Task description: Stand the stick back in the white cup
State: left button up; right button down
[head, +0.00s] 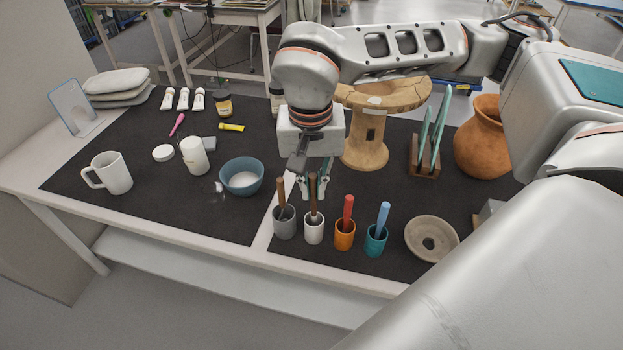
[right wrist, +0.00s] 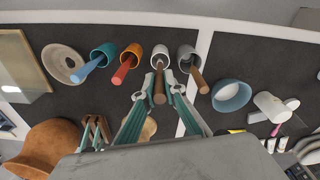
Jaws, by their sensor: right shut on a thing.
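The white cup (head: 314,231) stands upright on the dark mat, between a grey cup and an orange cup. A brown stick (head: 313,208) stands nearly upright with its lower end in the white cup's mouth. My right gripper (head: 313,187) is above the cup, shut on the stick's upper part. The right wrist view shows the stick (right wrist: 158,86) between the two fingers (right wrist: 158,93) and the white cup (right wrist: 160,52) at its far end. How deep the stick reaches inside the cup is hidden. My left gripper is not in view.
A grey cup (head: 284,226) with a brown stick is close on the left. An orange cup (head: 344,238) with a red stick and a teal cup (head: 375,243) with a blue stick are on the right. A blue bowl (head: 241,178) and a stone-like ring (head: 417,233) lie farther out.

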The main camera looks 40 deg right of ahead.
aim_at(313, 199)
jog(key=shift+f, duration=0.8)
jog(key=shift+f+b, duration=0.7)
jog(key=shift+f, duration=0.75)
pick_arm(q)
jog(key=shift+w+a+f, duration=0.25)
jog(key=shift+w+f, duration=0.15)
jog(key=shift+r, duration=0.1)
pick_arm(e)
jog(key=c, duration=2)
grip_release()
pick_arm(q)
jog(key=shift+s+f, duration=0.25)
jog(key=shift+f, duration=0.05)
pick_arm(e)
jog(key=r, duration=1.2)
jog(key=shift+s+a, duration=0.3)
jog(key=shift+a, duration=0.05)
